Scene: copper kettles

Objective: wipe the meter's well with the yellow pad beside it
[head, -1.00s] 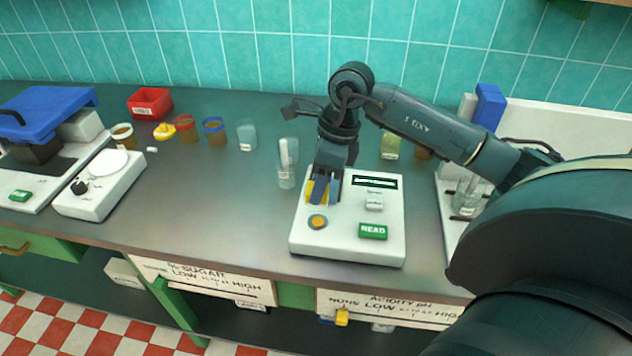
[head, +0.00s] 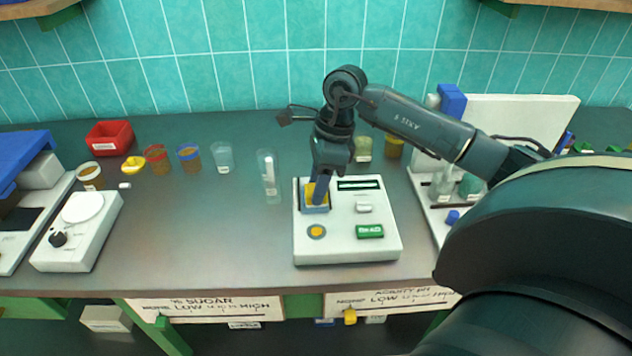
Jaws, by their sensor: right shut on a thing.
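The white meter (head: 345,248) stands on the grey counter, with a dark display slot, a green button (head: 369,231) and a round amber spot (head: 317,231) on its top. My right gripper (head: 317,198) points down over the meter's upper left part, shut on the yellow pad (head: 311,190). The pad is at a square blue-grey area there, which looks like the well; the fingers and pad hide most of it. I cannot tell whether the pad touches the bottom. My left gripper is not in view.
Clear tubes (head: 268,175) stand just left of the meter. A white rack device (head: 430,205) with glassware is close on its right. Cups, a red bin (head: 109,138), a yellow item (head: 133,163) and a white scale (head: 78,230) are left. The counter between is clear.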

